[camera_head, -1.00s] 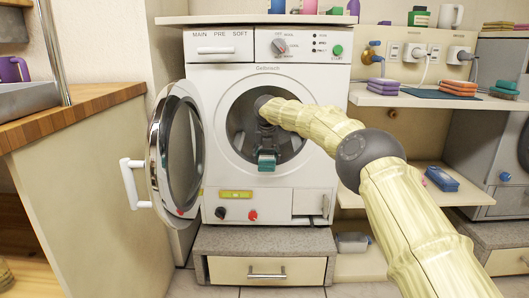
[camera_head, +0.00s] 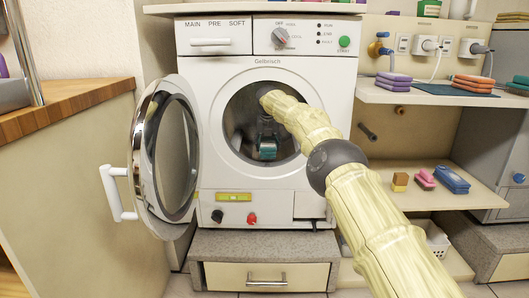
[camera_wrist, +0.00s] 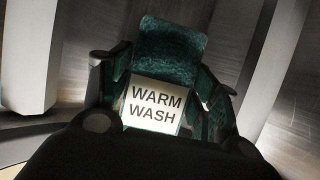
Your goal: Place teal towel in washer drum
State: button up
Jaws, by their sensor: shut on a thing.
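The white front-loading washer (camera_head: 204,110) stands in the middle of the head view. Its round door (camera_head: 140,150) is swung open to the left. The dark metal drum (camera_head: 237,118) shows through the opening. My gripper (camera_head: 266,137) is inside the opening, shut on the teal towel (camera_head: 268,152). The folded towel shows below the wrist, at the lower part of the opening. In the wrist view my gripper (camera_wrist: 163,78) holds the towel (camera_wrist: 172,48) between its two fingers, with a "WARM WASH" label on it. Metal drum walls surround it. Whether the towel touches the drum is unclear.
The open door and its white handle (camera_head: 118,193) fill the space left of the opening. A wooden-topped counter (camera_head: 70,112) is further left. A shelf at right (camera_head: 400,95) holds folded towels (camera_head: 474,81). A lower shelf (camera_head: 410,200) holds small blocks and a blue bundle (camera_head: 452,180).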

jog(key=shift+a+f+b, duration=0.1)
jog(key=shift+f+b, duration=1.35)
jog(key=shift+f, duration=0.05)
jog(key=shift+f, duration=0.1)
jog(key=o, duration=1.2)
jog(key=shift+v, duration=1.05)
jog(key=shift+s+r, duration=0.35)
jog(key=shift+r, duration=0.25)
jog(key=shift+s+p, duration=1.7)
jog(key=shift+s, duration=3.35)
jog(key=shift+s+a, duration=0.1)
jog(key=shift+s, duration=0.7)
